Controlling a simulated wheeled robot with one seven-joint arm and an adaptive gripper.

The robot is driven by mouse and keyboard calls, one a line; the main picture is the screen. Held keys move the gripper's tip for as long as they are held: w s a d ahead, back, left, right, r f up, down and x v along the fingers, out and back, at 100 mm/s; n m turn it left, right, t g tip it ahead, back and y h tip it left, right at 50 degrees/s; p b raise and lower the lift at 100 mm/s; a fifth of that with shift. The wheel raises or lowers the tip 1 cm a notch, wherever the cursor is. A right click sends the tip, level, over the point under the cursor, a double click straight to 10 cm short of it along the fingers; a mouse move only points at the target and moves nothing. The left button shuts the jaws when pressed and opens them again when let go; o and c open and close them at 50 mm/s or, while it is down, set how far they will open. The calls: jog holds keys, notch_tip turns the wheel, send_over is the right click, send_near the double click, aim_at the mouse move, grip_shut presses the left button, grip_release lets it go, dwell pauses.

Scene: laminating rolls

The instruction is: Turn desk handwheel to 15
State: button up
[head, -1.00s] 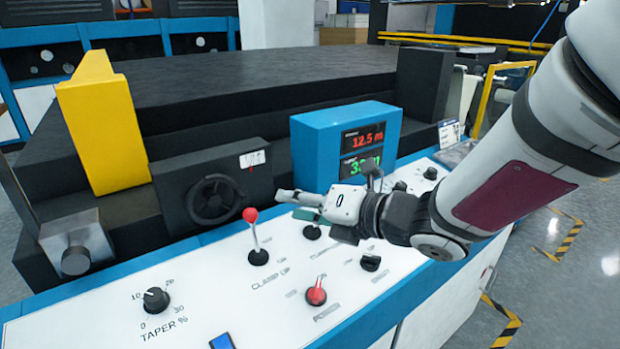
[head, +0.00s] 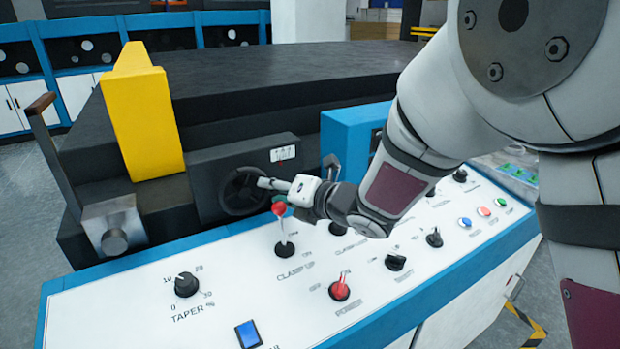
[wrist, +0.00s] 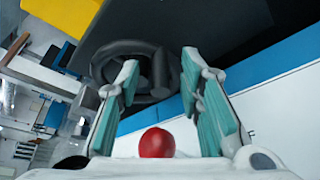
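The black desk handwheel (head: 243,191) is on the dark vertical panel behind the white console. A small white scale (head: 283,154) sits up and to the right of it; its reading is too small to tell. My gripper (head: 264,183) is at the wheel's right side in the head view. In the wrist view, the handwheel (wrist: 130,66) lies ahead, and the teal-padded fingers of my gripper (wrist: 158,75) are apart, with part of the wheel between or just beyond their tips. I cannot tell whether they touch it.
The red-knobbed clamp lever (head: 279,209) stands just below my gripper; its red ball (wrist: 157,142) shows close in the wrist view. A blue display box (head: 345,140) is behind my arm. The taper knob (head: 187,285) and red power knob (head: 340,290) are nearer on the console.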

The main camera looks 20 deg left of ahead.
grip_shut()
jog(key=b, duration=0.1)
jog(key=f+m+b, duration=0.1)
jog(key=b, duration=0.1)
jog(key=shift+w+d, duration=0.1)
jog(key=shift+w, duration=0.15)
jog(key=f+m+y+b, duration=0.1)
jog(key=m+b, duration=0.1)
jog(key=b, duration=0.2)
jog(key=shift+f+g, duration=0.25)
jog(key=shift+g, duration=0.05)
jog(key=shift+s+m+y+b, duration=0.15)
jog(key=shift+m+y+b, duration=0.2)
jog(key=shift+b, duration=0.2)
